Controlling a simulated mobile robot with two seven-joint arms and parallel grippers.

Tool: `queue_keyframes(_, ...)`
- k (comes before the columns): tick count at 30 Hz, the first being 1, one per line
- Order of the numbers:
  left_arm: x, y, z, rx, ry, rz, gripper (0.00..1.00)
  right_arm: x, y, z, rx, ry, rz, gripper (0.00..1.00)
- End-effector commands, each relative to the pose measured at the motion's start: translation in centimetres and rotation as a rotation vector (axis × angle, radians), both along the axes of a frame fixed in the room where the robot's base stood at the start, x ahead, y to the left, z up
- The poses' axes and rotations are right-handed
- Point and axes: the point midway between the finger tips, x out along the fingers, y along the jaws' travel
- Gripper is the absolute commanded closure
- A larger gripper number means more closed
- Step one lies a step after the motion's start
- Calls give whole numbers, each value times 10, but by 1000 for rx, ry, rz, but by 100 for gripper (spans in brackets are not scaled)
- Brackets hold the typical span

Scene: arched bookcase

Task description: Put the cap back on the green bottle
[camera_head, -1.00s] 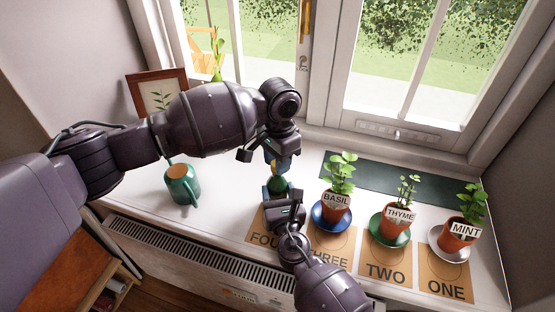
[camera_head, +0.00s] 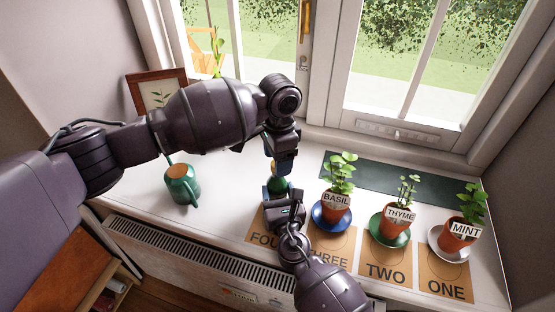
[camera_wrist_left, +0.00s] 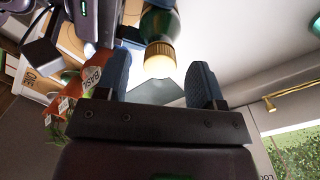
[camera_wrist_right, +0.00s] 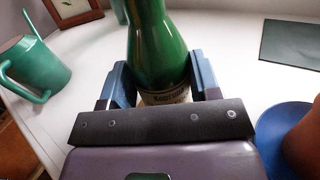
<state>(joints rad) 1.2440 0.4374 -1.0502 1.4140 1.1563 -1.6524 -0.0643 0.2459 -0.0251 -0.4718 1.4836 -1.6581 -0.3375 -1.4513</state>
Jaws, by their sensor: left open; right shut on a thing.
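The green bottle (camera_head: 278,185) stands upright on the sill and is mostly hidden in the head view. My right gripper (camera_wrist_right: 165,85) is shut around its labelled lower body (camera_wrist_right: 160,35). In the left wrist view, a gold cap (camera_wrist_left: 160,57) sits at the end of the bottle's green neck (camera_wrist_left: 159,24), in line with it. Whether it is fully seated I cannot tell. My left gripper (camera_wrist_left: 165,78) is open above the bottle, its blue fingers on either side of the cap with gaps. It also shows in the head view (camera_head: 280,163).
Potted basil (camera_head: 333,202), thyme (camera_head: 400,215) and mint (camera_head: 457,235) stand on saucers to the right. A green watering can (camera_head: 182,186) and a picture frame (camera_head: 157,92) are to the left. A dark green mat (camera_head: 385,183) lies at the back.

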Motion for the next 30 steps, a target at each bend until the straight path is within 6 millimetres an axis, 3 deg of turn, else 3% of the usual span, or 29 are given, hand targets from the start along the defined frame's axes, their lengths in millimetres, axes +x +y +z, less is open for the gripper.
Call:
queue_keyframes(15, 6, -2, 92, -1, -3, -2, 38, 0, 0, 0, 0, 0, 0, 100)
queue_keyframes(21, 6, -2, 108, -1, 0, -1, 38, 0, 0, 0, 0, 0, 0, 100)
queue_keyframes(30, 7, -2, 112, 0, 0, -1, 38, 0, 0, 0, 0, 0, 0, 100)
